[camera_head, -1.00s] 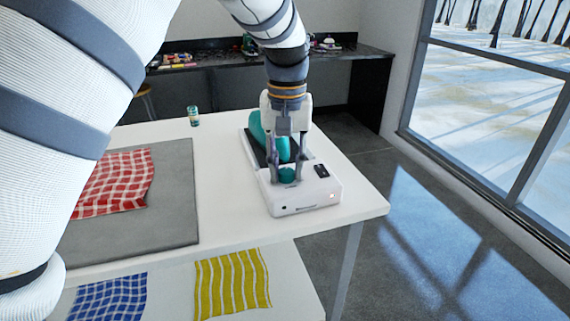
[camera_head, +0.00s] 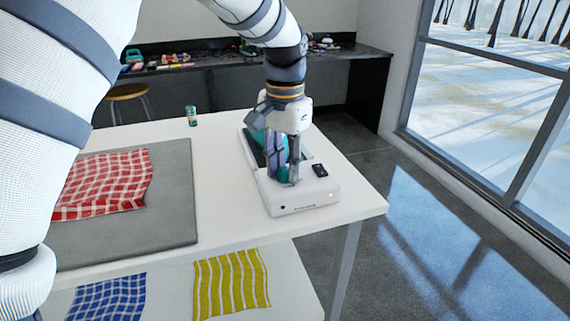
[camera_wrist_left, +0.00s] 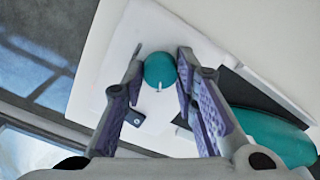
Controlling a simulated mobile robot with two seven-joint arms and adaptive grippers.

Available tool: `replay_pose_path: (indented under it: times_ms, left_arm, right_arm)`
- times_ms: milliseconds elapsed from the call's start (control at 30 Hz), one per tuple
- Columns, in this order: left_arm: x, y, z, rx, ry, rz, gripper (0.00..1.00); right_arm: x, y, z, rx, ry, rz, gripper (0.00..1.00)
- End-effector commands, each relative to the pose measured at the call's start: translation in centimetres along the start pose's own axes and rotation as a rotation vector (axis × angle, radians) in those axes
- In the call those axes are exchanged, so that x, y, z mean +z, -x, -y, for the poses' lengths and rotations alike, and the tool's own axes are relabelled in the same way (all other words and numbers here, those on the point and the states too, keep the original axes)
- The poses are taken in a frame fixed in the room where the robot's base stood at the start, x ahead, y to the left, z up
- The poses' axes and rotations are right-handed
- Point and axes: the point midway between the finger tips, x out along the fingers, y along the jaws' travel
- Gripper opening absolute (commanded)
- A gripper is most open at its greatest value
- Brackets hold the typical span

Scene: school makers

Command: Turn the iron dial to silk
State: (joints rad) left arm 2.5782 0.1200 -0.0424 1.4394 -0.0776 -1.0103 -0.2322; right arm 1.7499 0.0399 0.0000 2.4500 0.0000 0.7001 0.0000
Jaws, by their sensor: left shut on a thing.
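The iron's white base (camera_head: 305,201) stands on the right end of the white table. A teal iron (camera_head: 258,137) rests on it, partly hidden behind my gripper. The dial is a round teal knob (camera_wrist_left: 160,70) with a small white pointer mark, seen in the left wrist view. My left gripper (camera_head: 283,178) points down over the base, its fingers shut on the dial from both sides. The left wrist view shows these purple-padded fingers (camera_wrist_left: 160,55) flanking the knob. In the head view the fingers mostly hide the dial. Any setting labels are not readable. My right gripper is not in view.
A grey mat (camera_head: 180,212) with a red checked cloth (camera_head: 105,183) lies left of the base. A small can (camera_head: 192,116) stands at the table's back. Blue (camera_head: 108,297) and yellow (camera_head: 231,283) cloths lie on a lower surface in front. A window is on the right.

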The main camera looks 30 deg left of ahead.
Motion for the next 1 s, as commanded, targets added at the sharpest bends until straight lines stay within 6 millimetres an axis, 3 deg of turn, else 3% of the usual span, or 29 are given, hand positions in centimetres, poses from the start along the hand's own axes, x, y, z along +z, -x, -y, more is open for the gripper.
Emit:
replay_pose_path:
  times_ms: [533,567,633,1000]
  left_arm:
    - [0.00,-0.08,0.04,-0.001,-0.019,0.001,0.00]
    - [0.00,-0.08,0.04,-0.001,-0.019,0.001,0.34]
    - [0.00,-0.08,0.04,0.000,-0.019,0.001,0.48]
    - [-0.11,0.84,0.03,-0.001,-0.019,-0.004,0.48]
  right_arm:
    - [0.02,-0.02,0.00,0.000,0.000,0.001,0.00]
    - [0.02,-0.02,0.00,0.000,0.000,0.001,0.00]
    - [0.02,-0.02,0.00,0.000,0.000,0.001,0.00]
    - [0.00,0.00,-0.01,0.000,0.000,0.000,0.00]
